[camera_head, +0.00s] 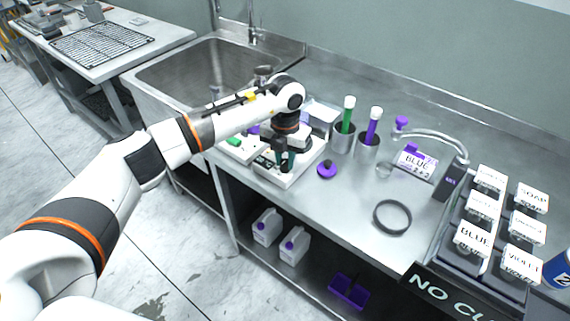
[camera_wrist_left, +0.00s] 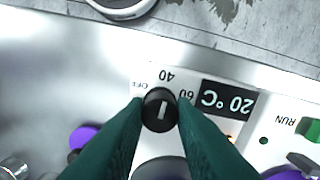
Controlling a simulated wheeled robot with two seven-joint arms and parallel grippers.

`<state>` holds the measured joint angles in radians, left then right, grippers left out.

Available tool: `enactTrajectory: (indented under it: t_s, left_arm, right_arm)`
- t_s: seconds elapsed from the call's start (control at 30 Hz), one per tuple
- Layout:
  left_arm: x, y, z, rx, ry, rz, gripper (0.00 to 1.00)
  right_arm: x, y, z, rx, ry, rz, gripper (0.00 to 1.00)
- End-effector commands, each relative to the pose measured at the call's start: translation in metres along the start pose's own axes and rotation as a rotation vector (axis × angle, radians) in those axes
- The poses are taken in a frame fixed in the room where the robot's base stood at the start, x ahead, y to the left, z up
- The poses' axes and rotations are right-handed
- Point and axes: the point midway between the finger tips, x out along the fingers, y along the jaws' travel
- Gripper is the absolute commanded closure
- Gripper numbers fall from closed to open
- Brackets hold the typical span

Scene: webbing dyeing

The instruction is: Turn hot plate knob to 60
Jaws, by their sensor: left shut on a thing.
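The white hot plate (camera_head: 302,172) stands on the steel counter. In the left wrist view its round black knob (camera_wrist_left: 158,113) has a white line that points roughly toward the 40 mark; OFF and 60 lie on either side. The display (camera_wrist_left: 228,99) reads 20 °C and appears upside down. My left gripper (camera_head: 286,166) is at the front of the hot plate. Its two teal fingers (camera_wrist_left: 159,112) are shut on the knob, one on each side. The head view does not show the knob clearly behind the fingers. My right gripper is not in view.
A white panel with RUN and a green switch (camera_wrist_left: 308,128) is beside the display. A purple-topped item (camera_head: 326,170) stands right of the hot plate, with green (camera_head: 347,120) and purple (camera_head: 373,127) tubes in metal cups behind. A black ring (camera_head: 392,217) lies farther right. The sink (camera_head: 190,72) is left.

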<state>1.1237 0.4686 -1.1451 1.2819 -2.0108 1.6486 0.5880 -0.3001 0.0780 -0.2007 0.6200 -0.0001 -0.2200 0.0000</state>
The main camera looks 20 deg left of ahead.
Motion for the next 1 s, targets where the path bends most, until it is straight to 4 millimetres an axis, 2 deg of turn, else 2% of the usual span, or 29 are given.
enactTrajectory:
  t_s: [0.03,0.5,1.0]
  left_arm:
    - [0.003,-0.001,-0.002,0.043,0.006,-0.002,1.00]
    - [0.002,-0.001,-0.002,0.487,0.008,-0.002,1.00]
    - [-0.001,0.000,-0.002,0.889,0.008,-0.003,1.00]
  right_arm:
    - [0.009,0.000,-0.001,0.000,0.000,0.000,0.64]
    - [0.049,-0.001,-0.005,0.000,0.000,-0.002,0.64]
    - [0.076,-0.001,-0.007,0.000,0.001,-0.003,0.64]
